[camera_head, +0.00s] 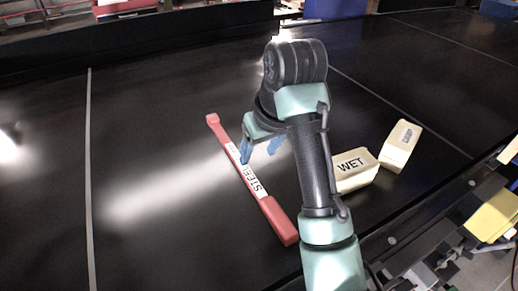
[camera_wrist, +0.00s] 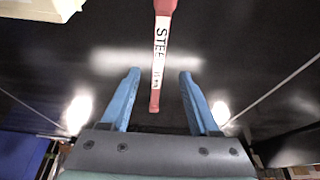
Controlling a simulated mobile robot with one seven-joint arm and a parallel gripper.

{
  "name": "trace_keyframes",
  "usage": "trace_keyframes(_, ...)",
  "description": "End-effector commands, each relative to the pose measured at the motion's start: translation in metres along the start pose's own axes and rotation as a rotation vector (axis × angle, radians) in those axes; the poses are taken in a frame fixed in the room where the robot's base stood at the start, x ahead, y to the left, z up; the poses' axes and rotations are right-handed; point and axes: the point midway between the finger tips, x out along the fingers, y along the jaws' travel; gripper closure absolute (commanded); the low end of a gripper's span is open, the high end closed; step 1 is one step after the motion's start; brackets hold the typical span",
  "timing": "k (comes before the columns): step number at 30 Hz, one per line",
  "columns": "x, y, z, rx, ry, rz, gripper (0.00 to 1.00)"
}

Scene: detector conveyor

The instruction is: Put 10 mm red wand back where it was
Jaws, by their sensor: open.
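A red wand (camera_head: 278,220) with a white label reading STEEL lies flat on the black conveyor belt (camera_head: 150,130), slanting from upper left to lower right in the head view. In the wrist view the wand (camera_wrist: 160,60) runs upright in the picture, its thin end between my fingers. My gripper (camera_wrist: 157,85) has blue fingers, spread wide and apart from the wand on both sides. In the head view my gripper (camera_head: 260,150) is over the wand's right side, partly hidden by my arm.
A cream block marked WET (camera_head: 352,168) and another cream block (camera_head: 402,146) stand right of my arm. Grey lines (camera_head: 88,190) cross the belt. Yellow items (camera_head: 492,216) sit beyond the belt's right edge. The belt left of the wand is clear.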

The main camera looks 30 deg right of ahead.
Motion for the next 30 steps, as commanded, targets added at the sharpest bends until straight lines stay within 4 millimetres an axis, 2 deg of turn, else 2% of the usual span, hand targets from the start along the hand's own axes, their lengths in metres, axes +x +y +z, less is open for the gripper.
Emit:
trace_keyframes(11,-0.007,-0.003,-0.004,-0.004,0.020,0.003,0.38)
trace_keyframes(14,-0.015,-0.020,-0.029,-0.026,0.142,0.020,0.38)
trace_keyframes(17,-0.042,-0.055,-0.075,-0.055,0.398,0.045,0.38)
trace_keyframes(18,-0.062,-0.073,-0.095,-0.065,0.531,0.054,0.38)
trace_keyframes(20,-0.101,-0.100,-0.119,-0.073,0.747,0.063,0.38)
trace_keyframes(21,-0.133,-0.117,-0.130,-0.073,0.894,0.065,0.38)
trace_keyframes(23,-0.183,-0.140,-0.137,-0.068,1.109,0.067,0.38)
trace_keyframes(24,-0.219,-0.153,-0.135,-0.061,1.247,0.065,0.38)
trace_keyframes(27,-0.300,-0.175,-0.113,-0.038,1.555,0.061,0.38)
trace_keyframes(30,-0.360,-0.187,-0.082,-0.015,1.778,0.058,0.38)
